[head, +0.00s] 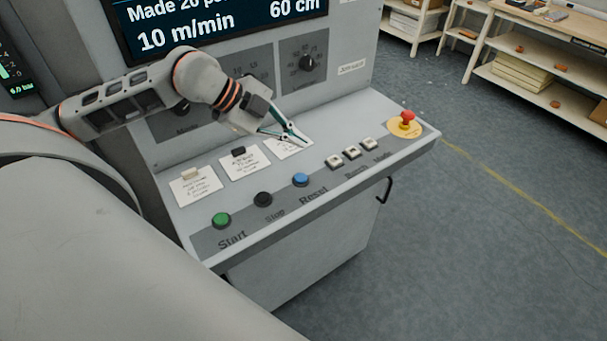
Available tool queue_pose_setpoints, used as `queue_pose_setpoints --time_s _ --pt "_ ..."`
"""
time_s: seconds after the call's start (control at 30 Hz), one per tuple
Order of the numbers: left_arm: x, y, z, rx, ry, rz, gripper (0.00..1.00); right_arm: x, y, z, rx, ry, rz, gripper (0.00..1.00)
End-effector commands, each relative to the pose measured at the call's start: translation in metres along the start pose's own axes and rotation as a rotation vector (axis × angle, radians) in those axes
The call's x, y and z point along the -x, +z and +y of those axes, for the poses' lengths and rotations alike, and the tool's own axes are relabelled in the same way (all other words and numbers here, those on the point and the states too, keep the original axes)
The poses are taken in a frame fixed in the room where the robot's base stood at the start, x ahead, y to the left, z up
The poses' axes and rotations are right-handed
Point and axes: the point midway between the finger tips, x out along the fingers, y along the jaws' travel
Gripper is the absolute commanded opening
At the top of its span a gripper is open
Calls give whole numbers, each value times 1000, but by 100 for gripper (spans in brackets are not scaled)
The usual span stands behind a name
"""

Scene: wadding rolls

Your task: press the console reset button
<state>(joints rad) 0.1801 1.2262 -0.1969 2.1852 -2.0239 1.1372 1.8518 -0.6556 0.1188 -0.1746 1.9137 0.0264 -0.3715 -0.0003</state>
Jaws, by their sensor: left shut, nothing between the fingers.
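The reset button (300,180) is a blue round button on the sloped grey console (340,112), above the printed word "Reset". It stands between the black Stop button (263,199) and a row of small white switches (351,152). My left gripper (305,141) is shut and empty. In the picture it is above the blue button, in front of a white paper card (290,150); the blue button is uncovered and the fingertips are apart from it. My right gripper is not in view.
A green Start button (222,220) is at the panel's left. A red emergency button (407,117) on a yellow base is at the right. More white cards (196,186) lie behind the buttons. A display (215,22) and a dial (307,63) are above. Wooden shelves (520,75) stand far right.

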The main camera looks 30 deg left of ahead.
Motion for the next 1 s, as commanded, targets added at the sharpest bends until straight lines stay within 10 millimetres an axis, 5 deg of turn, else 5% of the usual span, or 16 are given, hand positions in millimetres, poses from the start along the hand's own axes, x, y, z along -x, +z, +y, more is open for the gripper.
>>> queue_pose_setpoints --time_s 0.37,0.8,1.0 --pt "-9 6 7 1 1 2 0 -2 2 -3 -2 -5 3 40" --pt "-49 35 36 1 1 2 0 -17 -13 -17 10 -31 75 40" --pt "-61 44 44 1 0 2 0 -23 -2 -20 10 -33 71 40"
